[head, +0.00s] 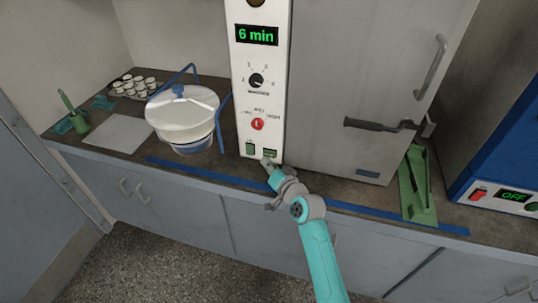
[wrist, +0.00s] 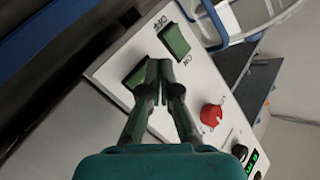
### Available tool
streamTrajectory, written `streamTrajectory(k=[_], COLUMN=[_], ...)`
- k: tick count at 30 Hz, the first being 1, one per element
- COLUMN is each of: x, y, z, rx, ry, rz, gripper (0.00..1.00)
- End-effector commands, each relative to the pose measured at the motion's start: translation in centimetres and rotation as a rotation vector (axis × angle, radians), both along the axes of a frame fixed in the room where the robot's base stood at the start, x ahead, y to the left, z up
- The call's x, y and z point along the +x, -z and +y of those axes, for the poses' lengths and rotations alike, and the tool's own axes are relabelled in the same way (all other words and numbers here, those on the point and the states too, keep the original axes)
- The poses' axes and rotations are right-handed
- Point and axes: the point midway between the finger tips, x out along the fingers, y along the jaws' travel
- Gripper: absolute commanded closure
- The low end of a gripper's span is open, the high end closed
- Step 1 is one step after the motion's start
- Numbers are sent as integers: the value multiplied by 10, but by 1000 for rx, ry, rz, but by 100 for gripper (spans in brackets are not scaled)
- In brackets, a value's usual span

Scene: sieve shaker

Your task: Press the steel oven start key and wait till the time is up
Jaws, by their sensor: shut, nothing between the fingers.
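The steel oven (head: 350,70) stands on the bench with a tall white control panel (head: 262,95) at its left. The panel's display (head: 257,35) reads "6 min" in green. Two green keys sit low on the panel, a left one (head: 250,148) and a right one (head: 270,153). They also show in the wrist view, one above (wrist: 174,40) and one behind the fingers (wrist: 134,73). My gripper (head: 266,162) is shut and empty, its tips at the right key in the head view. The tips (wrist: 159,63) partly hide that key; I cannot tell whether they touch it.
A black selector (head: 257,80) and a red knob (head: 257,124) sit above the keys. A lidded white pot (head: 183,112) stands left, with a tray of small cups (head: 134,88) behind. A blue machine (head: 505,160) reading "OFF" is right.

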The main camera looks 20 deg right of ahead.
Motion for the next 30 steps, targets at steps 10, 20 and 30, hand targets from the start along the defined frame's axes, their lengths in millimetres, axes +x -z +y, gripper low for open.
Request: streamTrajectory(k=[10,20,30], x=[0,6,7], y=[0,0,0], z=[0,-5,-5], rx=[0,1,0], ry=[0,0,0], rz=[0,0,0], gripper=[100,100,100])
